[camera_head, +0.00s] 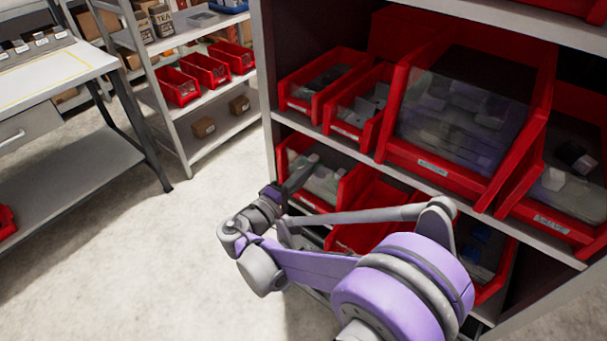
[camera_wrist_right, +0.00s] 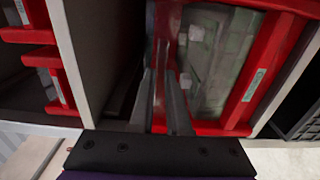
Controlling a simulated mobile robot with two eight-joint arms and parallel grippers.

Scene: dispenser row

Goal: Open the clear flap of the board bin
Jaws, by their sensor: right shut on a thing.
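The board bin (camera_head: 350,191) is a red bin at the left end of the lower shelf. Green board-like contents show dimly through its clear front flap (camera_head: 322,184), and they also show in the right wrist view (camera_wrist_right: 218,62). The flap looks closed over the front. My right gripper (camera_head: 302,172) is at the bin's left front side. In the wrist view its two dark fingers (camera_wrist_right: 162,75) stand on either side of a red strip of the bin, shut on it. Whether the strip is bin wall or flap edge is unclear. My left gripper is not in view.
The rack's grey side post (camera_head: 264,100) stands just left of the bin. A red bin (camera_head: 376,208) sits close on its right. A shelf board (camera_head: 345,150) with several flapped bins runs above. Open floor (camera_head: 190,250) lies to the left.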

